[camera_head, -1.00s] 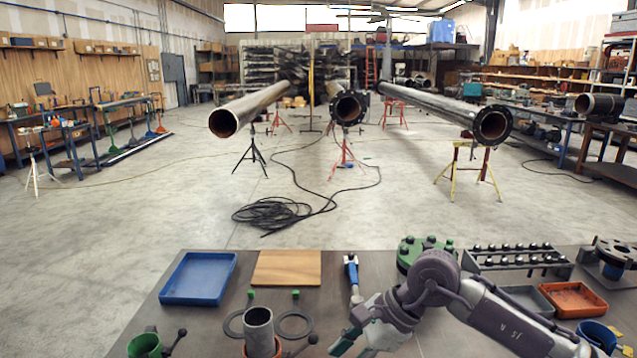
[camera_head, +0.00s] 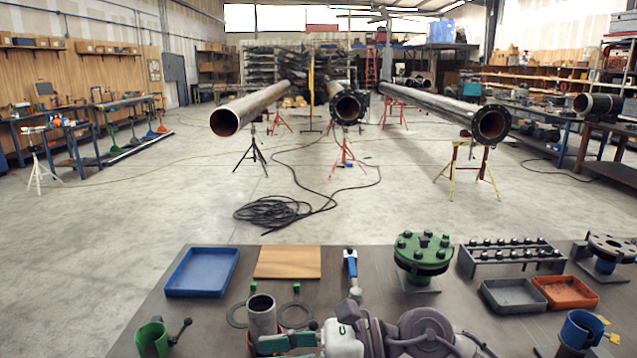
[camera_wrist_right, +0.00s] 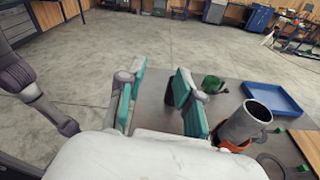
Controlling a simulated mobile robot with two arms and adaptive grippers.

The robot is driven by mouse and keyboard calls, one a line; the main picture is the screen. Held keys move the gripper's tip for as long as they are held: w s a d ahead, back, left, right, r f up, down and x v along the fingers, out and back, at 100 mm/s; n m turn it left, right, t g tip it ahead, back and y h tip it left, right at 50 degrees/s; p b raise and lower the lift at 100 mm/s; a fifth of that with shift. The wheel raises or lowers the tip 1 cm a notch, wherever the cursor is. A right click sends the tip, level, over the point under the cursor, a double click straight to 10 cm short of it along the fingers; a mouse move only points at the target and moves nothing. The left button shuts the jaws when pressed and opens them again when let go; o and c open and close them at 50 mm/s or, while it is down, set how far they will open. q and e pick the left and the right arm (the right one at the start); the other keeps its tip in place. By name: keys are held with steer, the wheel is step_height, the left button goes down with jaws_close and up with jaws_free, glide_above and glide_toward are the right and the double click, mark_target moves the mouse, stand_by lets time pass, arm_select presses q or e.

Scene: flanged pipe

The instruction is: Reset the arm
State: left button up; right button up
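My right arm comes in from the lower right in the head view. Its gripper (camera_head: 288,342) is low over the front of the table, close to a short grey pipe (camera_head: 263,316) standing upright. In the right wrist view, my right gripper's (camera_wrist_right: 160,88) teal-padded fingers are spread apart with nothing between them. The pipe (camera_wrist_right: 246,122) stands to the right of the fingers there, in an orange holder (camera_wrist_right: 236,146). I cannot tell whether a finger touches the pipe. My left gripper is not in the head view.
The dark table carries a blue tray (camera_head: 202,272), a wooden board (camera_head: 288,263), a blue-handled tool (camera_head: 351,268), a green flange (camera_head: 423,250), a bolt rack (camera_head: 512,255), grey (camera_head: 513,295) and orange (camera_head: 566,292) trays. A green cup-shaped holder (camera_head: 152,339) stands front left. Long pipes rest on stands beyond.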

step_height(320, 180, up, 7)
steer(key=w+d+m+t+y, duration=0.25)
steer(key=m+t+y, duration=0.25)
steer(key=m+t, duration=0.6)
steer(key=w+d+f+m+t+h, duration=0.3)
steer(key=d+m+t+h, duration=0.5)
steer(key=m, duration=0.8)
steer(key=d+f+m+g+h, duration=0.2)
steer(key=d+f+m+h, duration=1)
steer(key=m, duration=0.3)
steer(key=s+d+f+m+g+h, duration=0.25)
steer(key=s+f+m+g, duration=0.35)
steer(key=s+f, duration=0.6)
steer(key=s+d+f+m+g+y, duration=0.2)
steer(key=s+f+g, duration=0.55)
steer(key=s, duration=0.55)
step_height(320, 180, down, 26)
steer(key=f+g, duration=0.1)
steer(key=s+d+f+g, duration=0.1)
steer(key=s+d+f, duration=0.1)
steer(key=s+f, duration=1.4)
steer(key=shift+s+d+h, duration=0.3)
steer(key=shift+s+h, duration=0.05)
steer(key=shift+s, duration=0.3)
